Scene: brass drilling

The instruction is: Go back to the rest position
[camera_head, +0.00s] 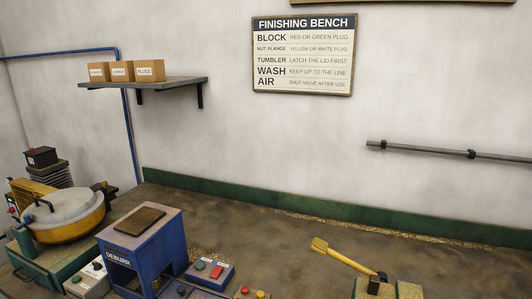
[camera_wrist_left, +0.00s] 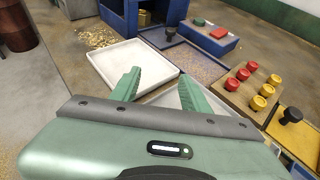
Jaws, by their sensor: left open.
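My left gripper (camera_wrist_left: 158,92) shows in the left wrist view. Its two green fingers are apart with nothing between them, above a bench with trays. Neither gripper shows in the head view, and my right gripper is in no view. In the head view, the blue deburr machine (camera_head: 150,245) stands on the bench, with a brown pad on its top. A yellow-handled lever (camera_head: 340,255) stands at the right, over yellowish blocks.
A white tray (camera_wrist_left: 107,62) lies just beyond the gripper. A wooden board with red and yellow plugs (camera_wrist_left: 238,92) is to the right. A control box with red and green buttons (camera_wrist_left: 208,36) is behind. A yellow-bowled tumbler (camera_head: 68,213) stands at the head view's left.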

